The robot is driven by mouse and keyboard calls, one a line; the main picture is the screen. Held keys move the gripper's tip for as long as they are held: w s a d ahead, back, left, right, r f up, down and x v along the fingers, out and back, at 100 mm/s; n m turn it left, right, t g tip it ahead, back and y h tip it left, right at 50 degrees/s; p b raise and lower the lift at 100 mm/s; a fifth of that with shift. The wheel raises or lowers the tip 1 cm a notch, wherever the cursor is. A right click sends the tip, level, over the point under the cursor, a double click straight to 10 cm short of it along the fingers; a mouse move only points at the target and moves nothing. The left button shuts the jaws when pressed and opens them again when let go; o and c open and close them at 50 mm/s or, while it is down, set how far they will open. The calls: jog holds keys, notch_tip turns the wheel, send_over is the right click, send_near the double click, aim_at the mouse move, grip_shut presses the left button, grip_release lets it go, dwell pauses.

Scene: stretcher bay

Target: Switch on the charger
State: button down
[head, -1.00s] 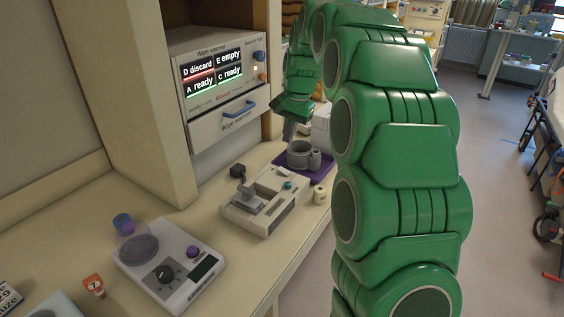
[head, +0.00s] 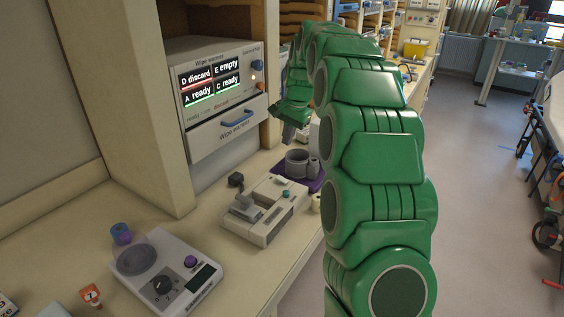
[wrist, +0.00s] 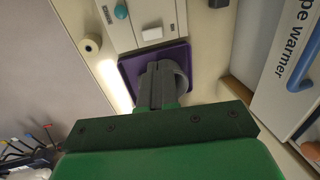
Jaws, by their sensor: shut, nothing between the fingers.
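No label reading "charger" is legible. A beige device (head: 257,222) with a grey lever part and a teal button (head: 285,194) lies on the counter; I cannot tell for sure that it is the charger. Its end with the teal button (wrist: 121,11) also shows in the wrist view. My gripper (head: 289,134) is shut and empty, above and behind this device near the warmer. In the wrist view its grey fingertips (wrist: 159,66) point toward the device and overlap a grey ring-shaped holder (wrist: 180,75); contact cannot be told.
The holder (head: 296,158) stands on a purple mat (head: 311,184). A wipe warmer (head: 220,95) with a blue-handled drawer stands behind. A scale-like device (head: 185,284) with a black knob and purple button is at front left. A cream roll (wrist: 90,46) lies beside the beige device.

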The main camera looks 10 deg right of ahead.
aim_at(280, 177)
jog(key=f, duration=0.4)
jog(key=w+a+f, duration=0.1)
jog(key=f, duration=0.4)
jog(key=w+a+f, duration=0.1)
jog(key=f, duration=0.3)
jog(key=shift+f, duration=0.25)
jog(key=shift+w+a+f, duration=0.1)
jog(key=shift+f, duration=0.2)
jog(key=shift+s+d+r, duration=0.1)
jog(key=shift+s+d, duration=0.45)
jog(key=shift+d, duration=0.1)
jog(key=shift+r, duration=0.15)
notch_tip(280, 177, up, 14)
jog(key=s+d, duration=0.2)
jog(key=shift+f, duration=0.25)
